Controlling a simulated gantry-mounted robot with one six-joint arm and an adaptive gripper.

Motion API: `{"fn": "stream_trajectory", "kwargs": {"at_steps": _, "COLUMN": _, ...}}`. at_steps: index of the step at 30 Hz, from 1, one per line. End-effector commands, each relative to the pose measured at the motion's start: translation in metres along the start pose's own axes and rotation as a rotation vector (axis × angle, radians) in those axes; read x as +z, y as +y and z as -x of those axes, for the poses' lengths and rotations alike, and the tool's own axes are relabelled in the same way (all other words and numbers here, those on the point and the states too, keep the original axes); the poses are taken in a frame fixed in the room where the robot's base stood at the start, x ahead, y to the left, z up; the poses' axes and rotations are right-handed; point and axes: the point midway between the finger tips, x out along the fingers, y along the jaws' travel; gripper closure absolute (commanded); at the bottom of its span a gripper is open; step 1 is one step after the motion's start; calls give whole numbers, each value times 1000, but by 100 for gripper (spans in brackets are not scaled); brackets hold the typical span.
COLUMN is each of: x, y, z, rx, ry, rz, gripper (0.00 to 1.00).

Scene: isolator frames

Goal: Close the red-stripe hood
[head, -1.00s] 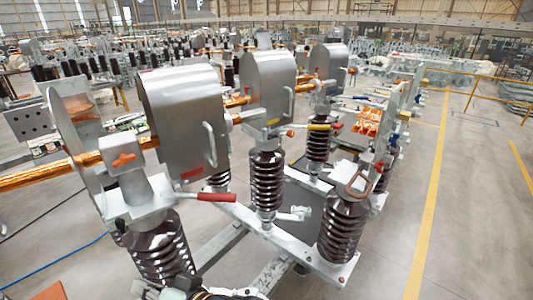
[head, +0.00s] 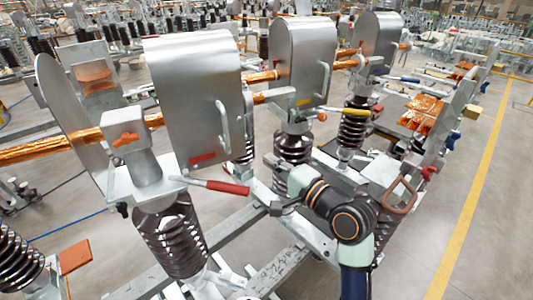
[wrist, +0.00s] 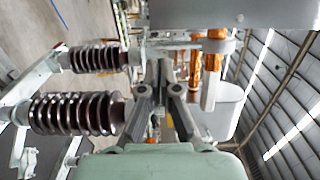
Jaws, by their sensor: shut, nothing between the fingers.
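The red-stripe hood (head: 190,90) is the nearest big silver hood, left of centre in the head view. It has a curved top, a red label (head: 203,158) low on its face and a bar handle (head: 222,125). A gap shows between it and the rounded end plate (head: 72,110), with a copper bar (head: 40,150) and clamp exposed there. My gripper (head: 274,208) is right of and below the hood, apart from its handle. In the wrist view its fingers (wrist: 162,72) come together, empty. A grey metal surface (wrist: 235,14) fills the top there; which hood it is I cannot tell.
A red-handled lever (head: 222,187) sticks out below the hood. A yellow-stripe hood (head: 300,65) and a third hood (head: 378,45) stand behind to the right. Ribbed brown insulators (head: 172,235) rise from the steel frame. Open floor (head: 490,200) lies at the right.

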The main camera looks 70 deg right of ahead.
Motion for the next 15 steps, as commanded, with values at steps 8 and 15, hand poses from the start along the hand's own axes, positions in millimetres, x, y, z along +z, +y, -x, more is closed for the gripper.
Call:
{"fn": "stream_trajectory", "kwargs": {"at_steps": 8, "x": 2, "y": -2, "z": -55, "rx": 2, "ry": -3, "rz": 0, "gripper": 100}}
{"fn": "stream_trajectory", "kwargs": {"at_steps": 15, "x": 1, "y": 0, "z": -80, "rx": 2, "ry": -1, "rz": 1, "gripper": 100}}
